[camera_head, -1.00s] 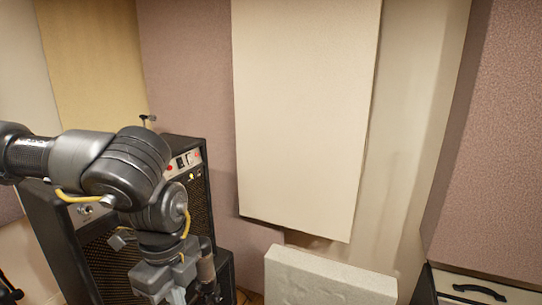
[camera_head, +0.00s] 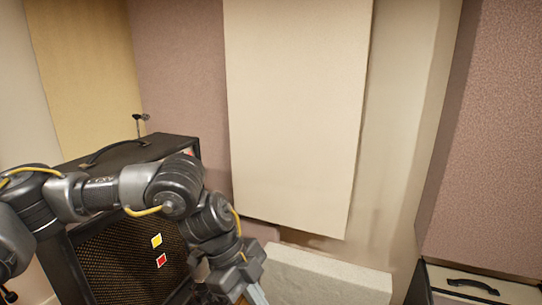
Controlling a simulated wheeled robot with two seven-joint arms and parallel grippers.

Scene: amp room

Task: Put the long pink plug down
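The long pink plug cannot be made out in the head view. My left arm comes in from the left and bends down in front of a black amp (camera_head: 120,245). Its wrist and the upper part of my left gripper (camera_head: 240,284) are at the bottom edge, right of the amp's grille. The fingertips are cut off by the frame, so I cannot see whether they hold anything. My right gripper is not in view.
A yellow square (camera_head: 156,240) and a red square (camera_head: 161,260) show on the amp's grille. A pale block (camera_head: 325,277) stands right of my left gripper. A case with a black handle (camera_head: 473,286) is at the lower right. Wall panels (camera_head: 295,110) stand behind.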

